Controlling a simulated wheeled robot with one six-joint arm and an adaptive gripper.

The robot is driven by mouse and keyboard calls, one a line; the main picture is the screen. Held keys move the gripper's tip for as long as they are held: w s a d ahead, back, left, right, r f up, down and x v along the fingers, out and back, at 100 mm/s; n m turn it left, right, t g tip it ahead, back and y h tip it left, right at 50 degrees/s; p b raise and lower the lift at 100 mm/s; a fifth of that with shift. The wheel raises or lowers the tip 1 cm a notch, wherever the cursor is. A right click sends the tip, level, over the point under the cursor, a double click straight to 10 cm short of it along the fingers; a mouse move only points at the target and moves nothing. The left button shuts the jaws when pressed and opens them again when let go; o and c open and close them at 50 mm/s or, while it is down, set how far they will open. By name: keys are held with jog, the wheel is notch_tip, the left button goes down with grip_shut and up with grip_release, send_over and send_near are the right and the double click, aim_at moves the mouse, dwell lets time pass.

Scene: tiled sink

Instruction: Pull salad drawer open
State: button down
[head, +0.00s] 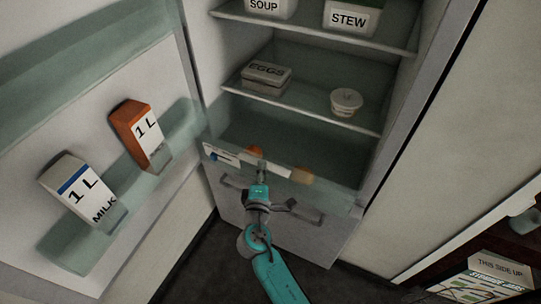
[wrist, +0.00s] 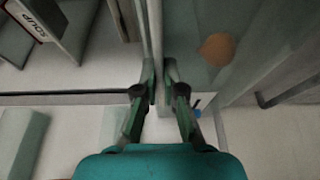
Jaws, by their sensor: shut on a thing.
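The salad drawer is the clear greenish bin at the bottom of the open fridge, with a pale strip (head: 222,154) along its front. Orange round produce (head: 302,175) shows in it or behind its front. My gripper (head: 261,172) reaches up from below to the middle of this front. In the wrist view, my gripper (wrist: 158,88) has one finger on each side of the thin drawer front edge (wrist: 155,35) and is shut on it. An orange item (wrist: 217,48) lies to the right of that edge. The head view does not show the finger contact clearly.
The open fridge door on the left holds a milk carton (head: 80,193) and an orange carton (head: 138,133). Shelves above hold an egg box (head: 266,76), a small white tub (head: 346,102) and a stew container (head: 352,17). A lower panel with a handle (head: 300,214) sits below.

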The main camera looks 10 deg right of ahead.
jog(key=shift+s+a, duration=0.95)
jog(key=shift+s, duration=0.3)
jog(key=c, duration=1.3)
grip_release()
jog(key=v, duration=1.2)
